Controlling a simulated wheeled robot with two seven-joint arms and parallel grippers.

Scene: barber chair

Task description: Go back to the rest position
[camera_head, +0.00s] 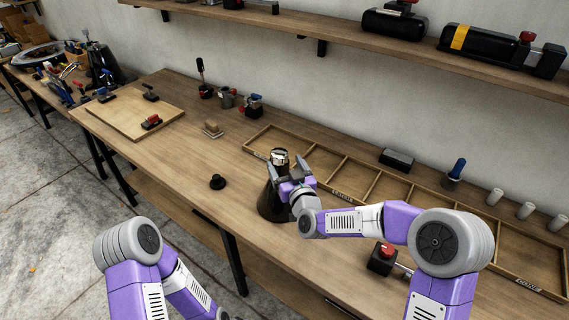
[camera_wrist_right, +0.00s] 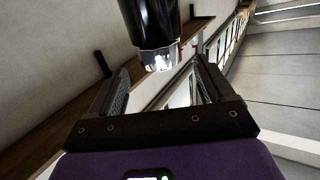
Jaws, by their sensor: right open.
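My right gripper (camera_head: 284,170) is open beside the upper part of a dark, cone-shaped stand (camera_head: 270,206) on the workbench. A black piece with a chrome end (camera_head: 280,157) shows at the top of the stand, by the fingertips. In the right wrist view, a black cylinder with a chrome end (camera_wrist_right: 160,57) lies just beyond the open fingers (camera_wrist_right: 163,72). The gap between the fingers looks empty; whether a finger touches the cylinder I cannot tell. My left arm shows at the lower left, but its gripper is out of view.
A divided wooden tray (camera_head: 355,180) runs along the bench behind my right arm. A red-topped black box (camera_head: 382,259) sits near that arm. A shelf (camera_head: 340,32) hangs above.

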